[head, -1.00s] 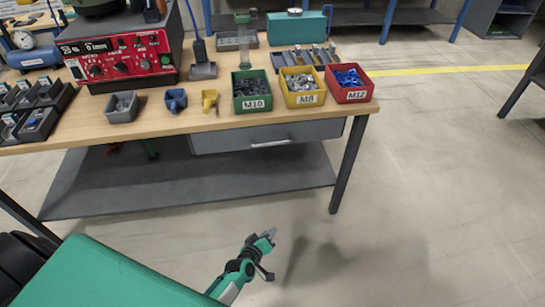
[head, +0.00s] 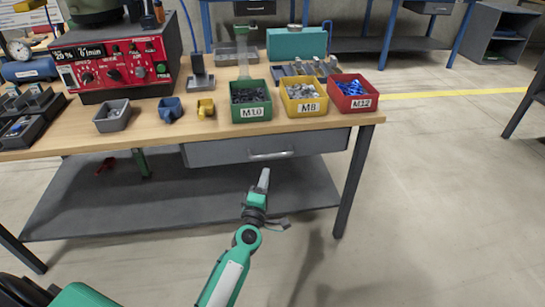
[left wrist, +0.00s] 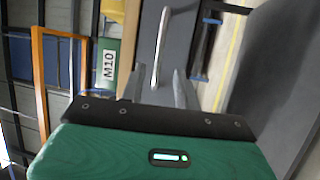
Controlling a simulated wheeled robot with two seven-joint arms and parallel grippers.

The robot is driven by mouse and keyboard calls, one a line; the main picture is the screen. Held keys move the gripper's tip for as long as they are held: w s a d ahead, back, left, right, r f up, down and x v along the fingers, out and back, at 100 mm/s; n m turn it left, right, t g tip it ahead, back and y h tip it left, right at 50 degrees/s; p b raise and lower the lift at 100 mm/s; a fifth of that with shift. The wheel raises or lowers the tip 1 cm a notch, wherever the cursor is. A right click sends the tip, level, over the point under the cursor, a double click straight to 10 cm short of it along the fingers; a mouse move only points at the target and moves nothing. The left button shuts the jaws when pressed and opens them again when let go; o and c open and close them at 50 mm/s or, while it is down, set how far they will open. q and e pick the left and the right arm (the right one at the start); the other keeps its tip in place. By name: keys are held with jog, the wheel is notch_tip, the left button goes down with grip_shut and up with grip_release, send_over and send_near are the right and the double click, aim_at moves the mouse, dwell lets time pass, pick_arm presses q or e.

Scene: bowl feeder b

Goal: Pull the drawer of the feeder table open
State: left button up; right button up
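The drawer (head: 215,152) is a grey box front under the right half of the wooden feeder table (head: 190,125); it looks shut. Its pale bar handle (head: 271,155) is at the middle of the front. My left gripper (head: 264,174) is just below and in front of the handle, apart from it in the head view. In the left wrist view, the two grey fingers (left wrist: 158,80) are spread with nothing gripped. The handle (left wrist: 161,45) runs lengthwise ahead of the gap between them, against the grey drawer front (left wrist: 182,35). My right gripper is out of view.
Green M10 (head: 251,113), yellow M8 (head: 306,107) and red M12 (head: 353,104) bins stand on the table edge above the drawer. A grey lower shelf (head: 100,205) and table leg (head: 352,180) are nearby. The floor to the right is clear.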

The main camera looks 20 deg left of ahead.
aim_at(272, 155)
pick_arm(q)
jog(key=shift+b+x, duration=0.4)
jog(key=shift+x, duration=4.75)
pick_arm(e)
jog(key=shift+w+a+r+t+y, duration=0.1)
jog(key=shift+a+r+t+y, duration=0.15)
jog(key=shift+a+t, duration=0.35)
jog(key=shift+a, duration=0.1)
pick_arm(q)
grip_shut()
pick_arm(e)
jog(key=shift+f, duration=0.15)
